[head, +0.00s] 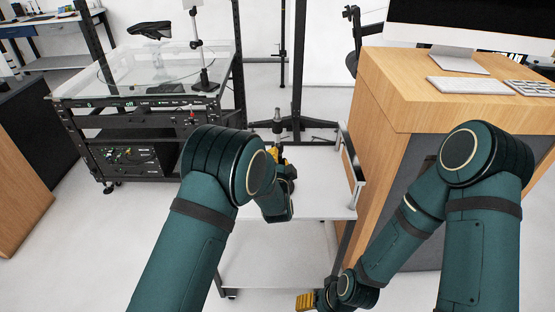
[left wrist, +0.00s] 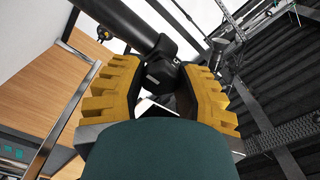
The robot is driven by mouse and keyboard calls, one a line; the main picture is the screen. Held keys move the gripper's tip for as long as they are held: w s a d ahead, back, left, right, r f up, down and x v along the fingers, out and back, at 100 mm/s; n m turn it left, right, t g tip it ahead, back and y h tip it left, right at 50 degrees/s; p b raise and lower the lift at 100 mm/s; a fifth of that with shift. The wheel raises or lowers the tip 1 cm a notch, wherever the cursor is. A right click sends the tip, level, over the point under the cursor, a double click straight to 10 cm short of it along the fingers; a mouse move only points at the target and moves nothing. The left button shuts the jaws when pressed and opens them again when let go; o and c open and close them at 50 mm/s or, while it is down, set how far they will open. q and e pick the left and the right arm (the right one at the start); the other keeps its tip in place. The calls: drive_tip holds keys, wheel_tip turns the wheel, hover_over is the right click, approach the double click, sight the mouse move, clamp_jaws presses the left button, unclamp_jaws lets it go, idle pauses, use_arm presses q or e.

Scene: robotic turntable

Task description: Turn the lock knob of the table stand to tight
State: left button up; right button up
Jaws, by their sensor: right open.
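A small upright post with a grey top (head: 277,115), which looks like the table stand, rises behind my left gripper in the head view. My left gripper (head: 276,156) is mostly hidden by my own arm there. In the left wrist view, my left gripper's yellow fingers (left wrist: 163,78) are apart, on either side of a black block (left wrist: 160,62) at the end of a thick black tube. This may be the lock knob; contact and its setting cannot be told. My right gripper (head: 304,301) is low at the bottom edge of the head view, open and apart from the stand.
A white cart (head: 322,200) with a lower shelf (head: 275,262) stands under my left forearm. A wooden desk (head: 430,95) is close on its right. A black-framed glass-topped bench (head: 150,102) stands left. Pale floor (head: 110,235) is clear at lower left.

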use_arm(q)
drive_tip(key=o, duration=0.4)
drive_tip(key=s, duration=1.2)
